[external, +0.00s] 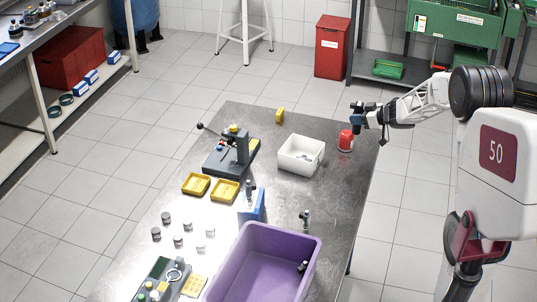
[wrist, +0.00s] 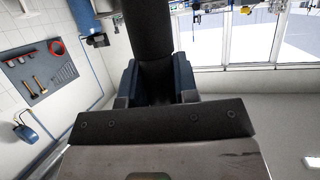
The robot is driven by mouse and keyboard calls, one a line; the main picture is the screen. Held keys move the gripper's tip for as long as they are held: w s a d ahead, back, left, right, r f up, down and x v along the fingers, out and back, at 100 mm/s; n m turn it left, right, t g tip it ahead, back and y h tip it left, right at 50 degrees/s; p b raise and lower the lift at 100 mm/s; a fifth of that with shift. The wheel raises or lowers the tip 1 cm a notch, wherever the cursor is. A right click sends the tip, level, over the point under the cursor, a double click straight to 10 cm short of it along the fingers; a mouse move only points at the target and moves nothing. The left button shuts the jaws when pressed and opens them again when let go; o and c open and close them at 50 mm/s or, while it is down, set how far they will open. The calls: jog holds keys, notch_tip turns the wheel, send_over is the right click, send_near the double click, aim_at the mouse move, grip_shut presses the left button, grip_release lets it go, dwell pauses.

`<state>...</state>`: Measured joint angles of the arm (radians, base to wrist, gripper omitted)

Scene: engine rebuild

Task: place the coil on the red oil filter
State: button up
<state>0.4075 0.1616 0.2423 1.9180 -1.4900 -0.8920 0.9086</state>
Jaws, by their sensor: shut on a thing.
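The red oil filter (external: 345,141) stands upright near the right edge of the metal table in the external view. My gripper (external: 359,117) is above it and slightly to the right, apart from it, reaching in from the right. In the wrist view my gripper (wrist: 157,85) is shut on a dark, thick piece, which I take to be the coil (wrist: 153,35). It sits between the blue fingers and sticks out beyond them. In the external view the coil is too small and dark to separate clearly from the fingers. The filter does not show in the wrist view.
A white bin (external: 301,165) stands just left of the filter, and a yellow block (external: 280,116) lies behind it. A press (external: 232,153), yellow trays (external: 196,184) and a purple crate (external: 312,246) occupy the table farther left and in front. A small dark part (external: 305,217) stands near the crate.

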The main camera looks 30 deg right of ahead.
jog(key=w+d, duration=0.1)
jog(key=w, duration=0.5)
jog(key=shift+d+f, duration=0.25)
jog(key=shift+f, duration=0.05)
jog(key=shift+f, duration=1.75)
jog(key=shift+f, duration=0.15)
jog(key=o, duration=1)
